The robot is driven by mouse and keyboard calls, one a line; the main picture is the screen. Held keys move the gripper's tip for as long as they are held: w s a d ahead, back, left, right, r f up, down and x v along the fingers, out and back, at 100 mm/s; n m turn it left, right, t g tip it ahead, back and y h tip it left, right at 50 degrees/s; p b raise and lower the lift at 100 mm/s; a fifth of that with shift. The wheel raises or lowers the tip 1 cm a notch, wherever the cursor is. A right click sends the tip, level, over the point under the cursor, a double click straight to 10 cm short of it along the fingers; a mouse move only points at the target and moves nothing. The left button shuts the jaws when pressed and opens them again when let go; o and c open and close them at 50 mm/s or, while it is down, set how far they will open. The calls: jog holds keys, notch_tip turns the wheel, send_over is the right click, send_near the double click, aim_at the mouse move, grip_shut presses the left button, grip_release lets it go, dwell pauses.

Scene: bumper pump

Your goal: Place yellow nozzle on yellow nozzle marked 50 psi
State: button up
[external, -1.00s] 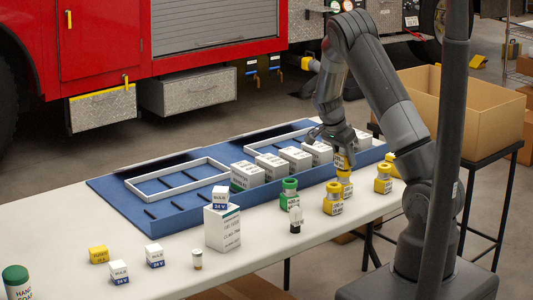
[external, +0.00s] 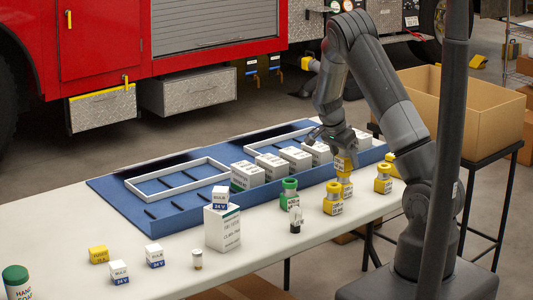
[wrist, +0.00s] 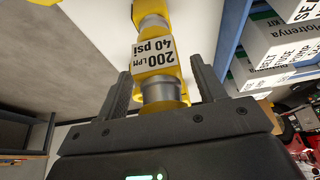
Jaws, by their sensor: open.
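A yellow nozzle (external: 342,164) with a white label stands upright, apparently on top of another yellow nozzle (external: 345,186), near the table's right part. In the wrist view the upper nozzle (wrist: 156,55) reads "200 LPM 40 psi". My gripper (external: 338,142) is at its top, pointing down. In the wrist view the open fingers of my gripper (wrist: 162,82) stand on either side of the nozzle's end, with gaps. The lower nozzle's label is too small to read. Two more yellow nozzles stand nearby, one in front (external: 333,200) and one at right (external: 383,180).
A green nozzle (external: 289,195) and a small bulb (external: 296,222) stand to the left. White boxes (external: 272,166) line the blue tray (external: 125,190) behind. A large white box (external: 222,230) is further left.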

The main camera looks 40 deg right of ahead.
jog(key=v, duration=1.1)
jog(key=s+a+r+n+t+y, duration=0.35)
jog(key=s+a+r+n, duration=0.55)
jog(key=s+a+r, duration=0.4)
jog(key=s+a+r+n+t, duration=0.1)
jog(key=s+a+n, duration=0.2)
jog(key=s, duration=0.5)
jog(key=s+a+r+n+t+y, duration=0.1)
jog(key=s+a+n, duration=0.3)
jog(key=s+n, duration=0.2)
jog(key=shift+s, duration=1)
